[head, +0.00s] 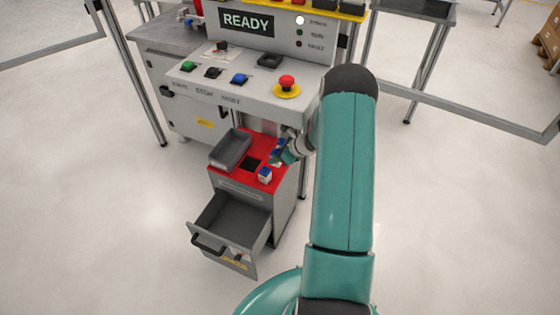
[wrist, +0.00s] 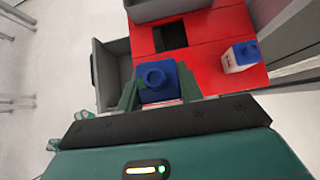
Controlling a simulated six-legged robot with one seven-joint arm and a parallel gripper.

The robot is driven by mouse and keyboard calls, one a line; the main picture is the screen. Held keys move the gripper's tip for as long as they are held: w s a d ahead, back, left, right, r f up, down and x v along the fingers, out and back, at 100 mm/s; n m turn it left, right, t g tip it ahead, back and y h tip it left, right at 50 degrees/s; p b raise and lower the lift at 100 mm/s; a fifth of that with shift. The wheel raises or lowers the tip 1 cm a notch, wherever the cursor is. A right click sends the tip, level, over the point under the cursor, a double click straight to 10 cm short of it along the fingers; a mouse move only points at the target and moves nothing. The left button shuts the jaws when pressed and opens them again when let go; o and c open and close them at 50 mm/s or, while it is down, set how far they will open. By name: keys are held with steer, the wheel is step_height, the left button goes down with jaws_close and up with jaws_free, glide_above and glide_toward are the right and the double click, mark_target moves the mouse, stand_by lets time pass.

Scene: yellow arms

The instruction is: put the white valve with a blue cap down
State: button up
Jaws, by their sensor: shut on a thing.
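The white valve with a blue cap (wrist: 157,82) is between the two green fingers of my gripper (wrist: 157,92) in the wrist view. Its blue cap faces the camera, and only a little of its white body shows. In the head view, the valve (head: 265,175) appears near the front right of the red cabinet top (head: 243,177), at the end of my gripper (head: 280,160). I cannot tell whether its base touches the red top. A second white block with a blue top (wrist: 240,56) stands on the red surface, apart from my gripper; it is partly hidden in the head view.
A grey tray (head: 231,149) sits on the red top, beside a dark square opening (wrist: 170,36). The cabinet's grey drawer (head: 229,215) is open at the front. A console (head: 255,95) with buttons overhangs just behind. The floor around is clear.

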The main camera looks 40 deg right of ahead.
steer(key=w+d+f, duration=0.1)
steer(key=f, duration=0.1)
steer(key=w+d+f, duration=0.1)
steer(key=f, duration=0.1)
steer(key=w+d+f, duration=0.1)
steer(key=d+f, duration=0.1)
steer(key=shift+w+d, duration=0.1)
steer(key=shift+w, duration=0.2)
steer(key=shift+w+d+f, duration=0.1)
steer(key=shift+d+f, duration=0.05)
steer(key=shift+f, duration=1.5)
steer(key=shift+f, duration=0.1)
steer(key=o, duration=1)
steer(key=v, duration=1.2)
